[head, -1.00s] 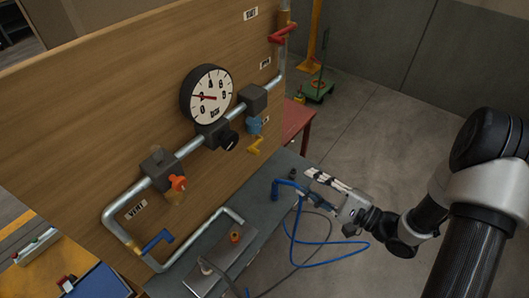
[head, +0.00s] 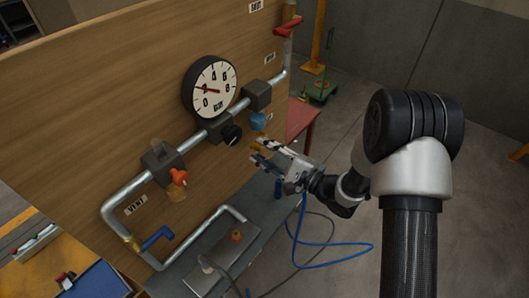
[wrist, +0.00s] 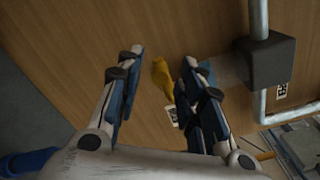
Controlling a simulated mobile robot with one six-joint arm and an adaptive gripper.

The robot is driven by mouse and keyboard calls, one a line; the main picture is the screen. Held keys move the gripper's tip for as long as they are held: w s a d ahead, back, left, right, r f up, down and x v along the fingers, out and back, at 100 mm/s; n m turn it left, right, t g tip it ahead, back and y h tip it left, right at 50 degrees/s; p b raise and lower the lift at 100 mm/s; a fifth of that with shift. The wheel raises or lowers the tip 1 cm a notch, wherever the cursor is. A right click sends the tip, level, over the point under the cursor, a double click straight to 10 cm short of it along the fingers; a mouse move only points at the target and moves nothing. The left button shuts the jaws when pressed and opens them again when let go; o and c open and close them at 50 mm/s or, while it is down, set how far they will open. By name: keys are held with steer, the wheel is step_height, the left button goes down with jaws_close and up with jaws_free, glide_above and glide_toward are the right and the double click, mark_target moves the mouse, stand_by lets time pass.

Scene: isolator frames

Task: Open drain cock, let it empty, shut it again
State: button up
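A yellow lever (wrist: 163,80) shows between my fingers in the wrist view, with no clear contact on either side. In the head view it hangs below a blue bowl (head: 258,121) under a dark block (head: 256,95), partly covered by my fingers; I take it as the drain cock. My gripper (head: 259,153) is open around the lever, close to the wooden panel. The wrist view also shows my open gripper (wrist: 163,57) and the dark block (wrist: 268,62). Whether anything drains cannot be seen.
A dial gauge (head: 211,88), an orange knob (head: 178,177), a blue lever (head: 157,238) and a red lever (head: 288,26) sit along the pipework on the panel (head: 90,110). A blue hose (head: 335,263) loops below my arm. Open floor lies right.

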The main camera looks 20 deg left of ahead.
steer(key=shift+c, duration=0.4)
jaws_close()
